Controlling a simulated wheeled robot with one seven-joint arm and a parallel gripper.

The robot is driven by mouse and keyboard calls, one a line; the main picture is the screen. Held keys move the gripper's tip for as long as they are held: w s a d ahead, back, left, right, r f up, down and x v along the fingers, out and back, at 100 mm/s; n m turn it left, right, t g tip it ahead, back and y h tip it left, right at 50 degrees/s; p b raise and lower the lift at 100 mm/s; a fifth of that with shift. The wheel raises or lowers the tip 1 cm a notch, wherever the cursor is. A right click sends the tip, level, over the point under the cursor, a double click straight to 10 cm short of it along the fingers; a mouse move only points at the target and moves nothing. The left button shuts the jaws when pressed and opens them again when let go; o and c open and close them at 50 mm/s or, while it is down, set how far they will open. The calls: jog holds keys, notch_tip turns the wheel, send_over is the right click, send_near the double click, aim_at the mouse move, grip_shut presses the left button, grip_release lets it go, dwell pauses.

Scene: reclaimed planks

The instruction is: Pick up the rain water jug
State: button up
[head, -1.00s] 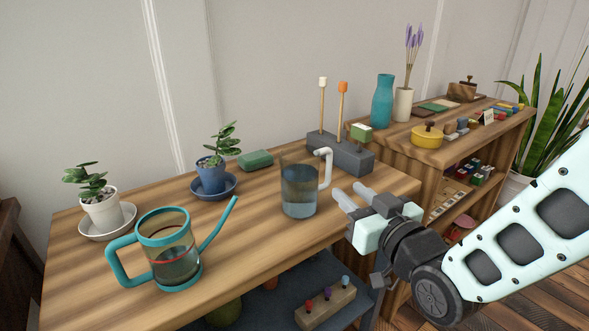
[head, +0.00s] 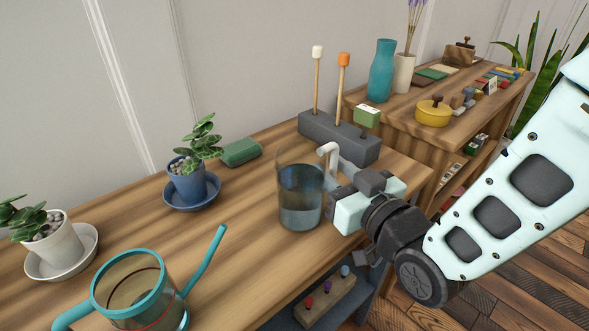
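The rain water jug (head: 300,207) is a clear vessel, partly filled with bluish water, with a white handle (head: 328,149) on its right side. It stands upright on the wooden bench. My gripper (head: 333,178) is at the handle, coming from the right, with its fingers beside or around the lower part of it. The fingertips are partly hidden among the handle and the gripper body, so I cannot tell if they are closed on it.
A teal watering can (head: 132,290) stands at the front left. A blue potted plant (head: 187,185), a white potted plant (head: 55,245) and a green block (head: 240,152) are on the bench (head: 235,235). A grey holder (head: 340,138) with two sticks stands close behind the jug.

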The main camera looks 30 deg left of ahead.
jog(key=shift+w+a, duration=0.15)
grip_shut()
jog(key=shift+r, duration=0.25)
